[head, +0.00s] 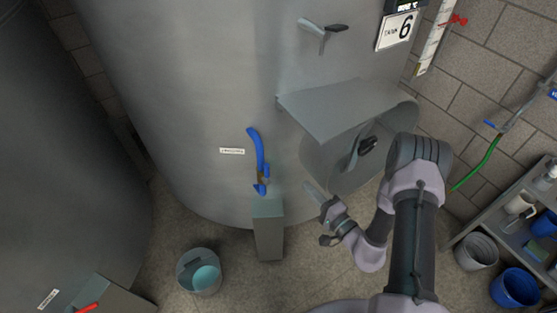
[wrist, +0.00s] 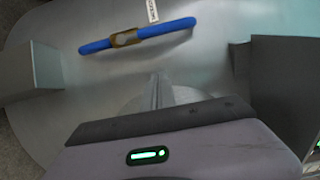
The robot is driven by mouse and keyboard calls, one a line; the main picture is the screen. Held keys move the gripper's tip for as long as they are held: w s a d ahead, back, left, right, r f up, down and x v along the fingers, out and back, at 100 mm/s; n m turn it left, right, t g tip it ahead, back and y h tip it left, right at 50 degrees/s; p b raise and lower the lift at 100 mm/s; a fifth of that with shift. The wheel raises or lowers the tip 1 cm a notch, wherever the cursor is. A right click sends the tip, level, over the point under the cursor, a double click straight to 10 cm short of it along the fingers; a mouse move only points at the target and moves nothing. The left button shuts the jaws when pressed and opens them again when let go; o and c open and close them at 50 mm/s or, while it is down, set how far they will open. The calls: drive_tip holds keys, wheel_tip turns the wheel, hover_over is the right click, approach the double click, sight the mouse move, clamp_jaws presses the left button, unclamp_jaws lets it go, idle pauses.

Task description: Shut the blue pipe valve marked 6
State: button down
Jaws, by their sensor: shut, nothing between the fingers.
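The blue valve (head: 257,152) is on the lower front of the steel tank marked 6, just above a grey box-shaped leg. Its long blue lever stands nearly upright in the head view, with a brass part near its lower end. In the wrist view the blue lever (wrist: 165,29) runs across the top, with the brass part (wrist: 126,39) on it. My gripper (head: 309,186) is shut and empty, to the right of the valve and apart from it. Its narrow closed fingers (wrist: 158,88) point toward the tank wall in the wrist view.
A grey leg (head: 268,232) stands under the valve. A metal shelf-like plate (head: 345,108) and an open round hatch with a black knob (head: 367,146) are above and right of my gripper. A bucket (head: 199,270) stands on the floor at left. A rack (head: 500,215) stands at right.

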sight(266, 173)
drive_tip(key=w+a+b, duration=0.2)
drive_tip(key=w+a, duration=0.4)
drive_tip(key=a, duration=0.3)
drive_tip(key=shift+a, duration=0.4)
drive_tip(key=shift+w+b, duration=0.15)
drive_tip(key=shift+b, duration=0.25)
